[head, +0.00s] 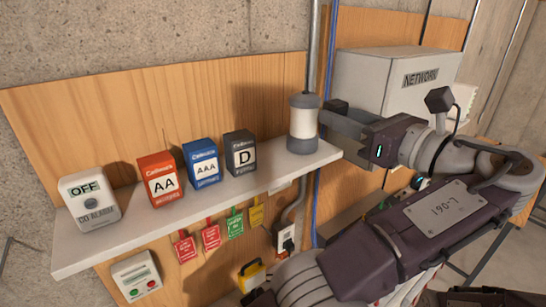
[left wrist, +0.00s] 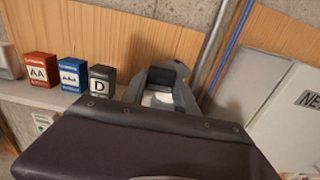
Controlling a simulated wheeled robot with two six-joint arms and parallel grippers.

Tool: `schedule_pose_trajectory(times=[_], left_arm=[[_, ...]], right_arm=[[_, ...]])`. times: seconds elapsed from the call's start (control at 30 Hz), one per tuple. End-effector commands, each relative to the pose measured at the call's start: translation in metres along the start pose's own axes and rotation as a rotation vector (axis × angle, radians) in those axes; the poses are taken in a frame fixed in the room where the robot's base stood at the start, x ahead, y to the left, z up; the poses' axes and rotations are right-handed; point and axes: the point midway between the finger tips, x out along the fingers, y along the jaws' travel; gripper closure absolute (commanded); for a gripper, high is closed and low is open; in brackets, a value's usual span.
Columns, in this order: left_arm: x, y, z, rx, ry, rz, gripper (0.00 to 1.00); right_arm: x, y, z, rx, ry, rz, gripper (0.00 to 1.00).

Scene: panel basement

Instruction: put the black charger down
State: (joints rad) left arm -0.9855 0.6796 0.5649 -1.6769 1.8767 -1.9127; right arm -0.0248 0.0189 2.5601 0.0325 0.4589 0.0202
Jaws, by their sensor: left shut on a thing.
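My left gripper (head: 318,118) reaches in from the right and is shut on a grey-and-white cylinder (head: 303,130), not on anything that looks like a black charger. The cylinder is upright at the right end of the white shelf (head: 135,225). Its base looks at shelf level; I cannot tell whether it bears on the shelf. In the left wrist view the cylinder (left wrist: 160,98) shows between the fingers. A small black plug-like piece (head: 288,245) is at the outlet below the shelf; I cannot tell whether it is the charger. My right gripper is not in view.
On the shelf stand a CO alarm (head: 90,200), a red AA box (head: 161,180), a blue AAA box (head: 202,164) and a dark D box (head: 240,153). Colored tags (head: 211,236) hang below. A grey NETWORK box (head: 385,85) is behind my arm. A pipe rises behind the cylinder.

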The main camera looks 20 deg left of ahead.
Motion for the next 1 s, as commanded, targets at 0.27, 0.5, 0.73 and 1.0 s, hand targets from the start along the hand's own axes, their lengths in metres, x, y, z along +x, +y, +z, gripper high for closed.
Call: schedule_pose_trajectory(times=[0.27, 0.5, 0.73, 1.0], left_arm=[[0.041, 0.025, -0.041, 0.001, -0.001, 0.004, 1.0], [0.089, 0.052, -0.064, 0.002, -0.001, 0.004, 1.0], [0.102, 0.058, -0.071, 0.0, -0.001, -0.001, 1.0], [0.102, 0.058, -0.108, 0.003, -0.001, 0.0, 1.0]], right_arm=[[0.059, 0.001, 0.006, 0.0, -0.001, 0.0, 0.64], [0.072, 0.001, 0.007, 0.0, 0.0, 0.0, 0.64], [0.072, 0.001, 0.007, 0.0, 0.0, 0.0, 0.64], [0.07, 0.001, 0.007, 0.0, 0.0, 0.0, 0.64]])
